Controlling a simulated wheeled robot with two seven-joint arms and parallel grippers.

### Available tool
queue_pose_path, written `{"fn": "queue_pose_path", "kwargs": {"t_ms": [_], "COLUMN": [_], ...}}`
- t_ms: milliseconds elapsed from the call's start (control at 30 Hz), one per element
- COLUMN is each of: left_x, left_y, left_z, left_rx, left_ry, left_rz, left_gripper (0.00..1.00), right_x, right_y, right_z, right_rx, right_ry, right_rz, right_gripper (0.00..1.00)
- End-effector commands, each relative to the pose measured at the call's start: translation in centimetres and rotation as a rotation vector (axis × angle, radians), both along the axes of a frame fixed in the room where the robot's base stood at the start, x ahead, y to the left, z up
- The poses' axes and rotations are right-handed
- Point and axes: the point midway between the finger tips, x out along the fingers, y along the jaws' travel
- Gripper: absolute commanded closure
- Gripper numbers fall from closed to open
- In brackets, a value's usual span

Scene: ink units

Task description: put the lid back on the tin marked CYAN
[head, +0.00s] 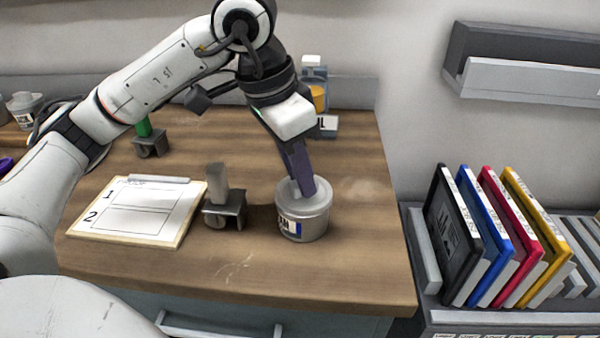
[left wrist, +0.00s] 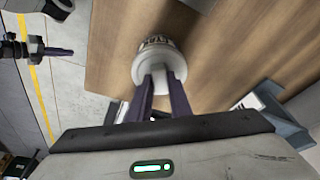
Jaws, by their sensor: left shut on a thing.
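A round grey tin (head: 302,226) stands upright on the wooden desk, right of the middle. Its label is partly turned away in the head view; the letters that show end in "AN" or similar. A pale round lid (head: 318,197) with a raised grip is on top of the tin, and I see no clear gap. The lid also shows in the left wrist view (left wrist: 147,63). My left gripper (head: 304,190) comes down from above, shut on the lid's grip. What seems to be my right gripper (left wrist: 71,52) is off at the left wrist view's left; its jaws are unclear.
A white board marked 1 and 2 (head: 140,212) lies left on the desk (head: 230,272). A grey-handled stamp in a holder (head: 225,207) stands close left of the tin. A green-handled stamp (head: 147,143) and a bottle (head: 316,82) are farther back. Binders (head: 475,250) stand right.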

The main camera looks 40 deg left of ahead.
Motion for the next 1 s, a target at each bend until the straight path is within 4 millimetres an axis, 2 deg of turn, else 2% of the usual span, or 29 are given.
{"fn": "queue_pose_path", "kwargs": {"t_ms": [400, 433, 567, 767, 867, 1000], "left_x": [0.01, 0.0, 0.0, 0.0, -0.01, -0.01], "left_y": [0.0, -0.01, 0.0, 0.0, -0.01, 0.01], "left_z": [0.01, 0.0, 0.0, -0.01, -0.02, -0.02], "left_rx": [0.0, 0.0, 0.0, 0.0, 0.0, 0.0], "left_ry": [0.0, 0.0, 0.0, 0.0, 0.0, 0.0], "left_rz": [0.0, 0.0, 0.0, 0.0, 0.0, 0.0], "left_gripper": [1.0, 0.8, 0.6, 0.6, 0.43, 0.41], "right_x": [0.04, 0.04, 0.04, 0.05, 0.05, 0.06], "right_y": [-0.05, -0.05, -0.06, -0.08, -0.08, -0.09], "right_z": [-0.1, -0.1, -0.1, -0.11, -0.11, -0.11], "right_rx": [-0.001, 0.0, 0.0, -0.001, -0.001, -0.001], "right_ry": [0.0, -0.001, -0.001, -0.001, -0.001, -0.001], "right_rz": [-0.001, -0.001, -0.001, -0.001, -0.001, -0.001], "right_gripper": [1.0, 1.0, 1.0, 1.0, 1.0, 1.0]}}
